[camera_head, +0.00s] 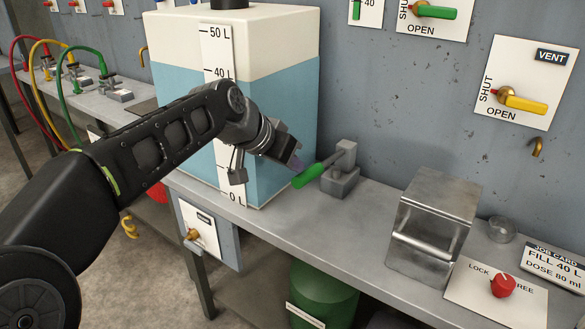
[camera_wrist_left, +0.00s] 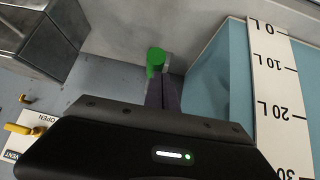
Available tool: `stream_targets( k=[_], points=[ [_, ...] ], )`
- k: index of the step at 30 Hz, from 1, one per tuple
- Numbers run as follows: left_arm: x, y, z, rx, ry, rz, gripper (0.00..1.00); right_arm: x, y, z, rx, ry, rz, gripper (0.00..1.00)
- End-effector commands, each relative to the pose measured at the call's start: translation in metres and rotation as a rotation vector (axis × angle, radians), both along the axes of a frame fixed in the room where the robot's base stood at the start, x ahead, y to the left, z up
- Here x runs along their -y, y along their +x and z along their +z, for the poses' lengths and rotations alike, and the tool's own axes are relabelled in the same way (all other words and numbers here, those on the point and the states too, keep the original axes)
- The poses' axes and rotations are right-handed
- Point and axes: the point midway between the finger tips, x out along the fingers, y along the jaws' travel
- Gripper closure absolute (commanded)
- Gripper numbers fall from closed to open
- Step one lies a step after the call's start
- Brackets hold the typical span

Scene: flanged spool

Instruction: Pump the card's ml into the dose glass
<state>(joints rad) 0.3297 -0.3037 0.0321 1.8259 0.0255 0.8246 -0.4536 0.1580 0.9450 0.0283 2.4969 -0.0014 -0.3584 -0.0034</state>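The job card (camera_head: 553,267) at the right reads FILL 40 L, DOSE 80 ml. A small clear glass (camera_head: 502,229), likely the dose glass, stands behind it on the bench and looks empty. A green-handled lever (camera_head: 318,171) on a grey metal block sits beside the tank; its green end also shows in the left wrist view (camera_wrist_left: 155,59). My left gripper (camera_head: 297,163) is beside the handle's end. In the left wrist view its purple fingers (camera_wrist_left: 163,93) look shut together, with nothing seen between them. Whether they touch the handle is unclear. My right gripper is out of view.
The tank (camera_head: 285,110) has blue liquid near its 40 L mark. A steel housing with a front bar (camera_head: 425,245) stands mid-bench. A red LOCK/FREE knob (camera_head: 503,286) is in front of the glass. The yellow VENT handle (camera_head: 525,104) is on the wall.

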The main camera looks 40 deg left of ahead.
Motion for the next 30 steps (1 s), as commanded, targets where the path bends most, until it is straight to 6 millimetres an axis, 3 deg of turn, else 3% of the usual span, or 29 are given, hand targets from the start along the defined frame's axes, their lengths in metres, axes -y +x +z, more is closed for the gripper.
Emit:
stream_targets(
  k=[6,12,30],
  points=[
    [-0.004,-0.033,0.039,0.006,0.001,0.003,1.00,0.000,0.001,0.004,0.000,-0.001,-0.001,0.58],
    [-0.006,-0.053,0.062,0.006,0.003,0.003,1.00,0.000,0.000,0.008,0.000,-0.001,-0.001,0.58],
    [-0.006,-0.059,0.068,0.006,0.001,0.003,1.00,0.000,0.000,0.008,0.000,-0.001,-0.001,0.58]
  ],
)
